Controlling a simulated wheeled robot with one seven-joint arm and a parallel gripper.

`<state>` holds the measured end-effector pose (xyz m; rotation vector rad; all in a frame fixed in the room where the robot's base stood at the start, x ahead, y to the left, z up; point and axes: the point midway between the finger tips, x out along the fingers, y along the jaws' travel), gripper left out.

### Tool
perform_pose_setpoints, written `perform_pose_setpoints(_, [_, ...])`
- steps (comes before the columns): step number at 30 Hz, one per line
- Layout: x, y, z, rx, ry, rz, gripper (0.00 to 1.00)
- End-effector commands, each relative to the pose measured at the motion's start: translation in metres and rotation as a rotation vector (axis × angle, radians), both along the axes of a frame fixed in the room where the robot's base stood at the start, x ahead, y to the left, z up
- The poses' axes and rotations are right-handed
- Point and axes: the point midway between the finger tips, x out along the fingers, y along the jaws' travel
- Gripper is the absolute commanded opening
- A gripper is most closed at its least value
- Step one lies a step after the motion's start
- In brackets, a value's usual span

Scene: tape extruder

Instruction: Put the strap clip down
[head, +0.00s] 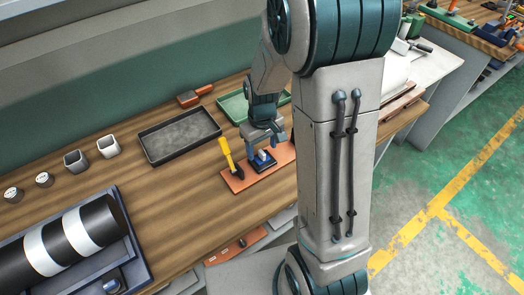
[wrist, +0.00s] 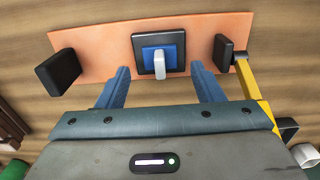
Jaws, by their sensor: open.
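The strap clip appears to be the small blue piece with a white upright tab (wrist: 160,62); it sits on a square black pad (wrist: 138,42) on an orange mat (wrist: 100,45). The same blue and white piece shows in the head view (head: 262,155). My gripper (wrist: 160,72) is open, with its two blue fingers apart on either side of the piece and no visible contact with it. In the head view my gripper (head: 266,141) is just above the mat, over the pad.
A black block (wrist: 58,72) is at the mat's other end. A dark tray (head: 180,137) and a green tray (head: 233,107) lie behind. Bare wood lies left of the mat.

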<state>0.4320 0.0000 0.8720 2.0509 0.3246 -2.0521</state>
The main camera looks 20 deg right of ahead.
Motion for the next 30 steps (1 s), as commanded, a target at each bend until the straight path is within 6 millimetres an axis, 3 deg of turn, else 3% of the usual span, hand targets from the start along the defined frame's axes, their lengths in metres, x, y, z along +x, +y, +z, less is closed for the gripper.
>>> perform_pose_setpoints(3, [0.002,0.000,0.029,0.001,-0.008,0.000,0.61])
perform_pose_setpoints(9, [0.001,0.000,0.067,0.000,-0.004,0.000,0.61])
perform_pose_setpoints(18, [-0.005,0.000,0.095,0.002,-0.013,-0.013,0.61])
perform_pose_setpoints(23, [-0.031,0.000,0.118,0.009,-0.064,-0.075,0.61])
perform_pose_setpoints(30, [-0.092,0.000,0.149,0.026,-0.170,-0.214,0.61])
